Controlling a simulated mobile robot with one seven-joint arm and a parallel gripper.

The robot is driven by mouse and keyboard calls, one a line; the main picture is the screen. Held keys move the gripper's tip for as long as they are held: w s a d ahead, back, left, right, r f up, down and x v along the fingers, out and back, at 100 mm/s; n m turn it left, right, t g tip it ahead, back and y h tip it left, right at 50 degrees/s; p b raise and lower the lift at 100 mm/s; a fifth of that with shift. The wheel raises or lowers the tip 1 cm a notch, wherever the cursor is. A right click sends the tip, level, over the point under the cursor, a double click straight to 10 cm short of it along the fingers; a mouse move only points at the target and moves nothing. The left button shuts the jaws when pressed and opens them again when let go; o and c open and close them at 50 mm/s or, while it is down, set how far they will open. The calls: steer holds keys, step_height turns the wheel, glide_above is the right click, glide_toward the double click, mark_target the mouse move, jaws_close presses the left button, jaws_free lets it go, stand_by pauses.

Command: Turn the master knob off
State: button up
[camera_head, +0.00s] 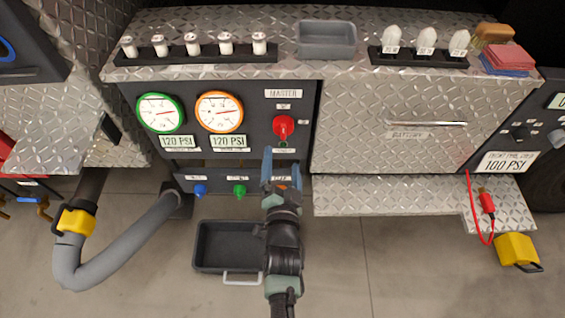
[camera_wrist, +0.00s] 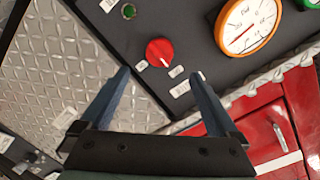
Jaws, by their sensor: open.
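The red master knob (camera_head: 283,127) sits on the dark panel below the MASTER label (camera_head: 283,93). It also shows in the wrist view (camera_wrist: 160,52), with a short white mark on its face directed toward the picture's lower right. Two small labels lie near it, too small to read. My gripper (camera_head: 282,162) is open, its blue fingers just below the knob in the head view. In the wrist view my gripper (camera_wrist: 160,74) has its fingertips apart on either side below the knob. Nothing is between the fingers, and I see no contact with the knob.
A green-rimmed gauge (camera_head: 161,114) and an orange-rimmed gauge (camera_head: 220,112) are left of the knob. A green indicator (camera_wrist: 129,11) is near it. A diamond-plate ledge (camera_head: 400,195) juts out at right. A black bin (camera_head: 225,247) stands on the floor.

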steer(key=shift+s+r, duration=0.1)
steer(key=shift+s, duration=1.05)
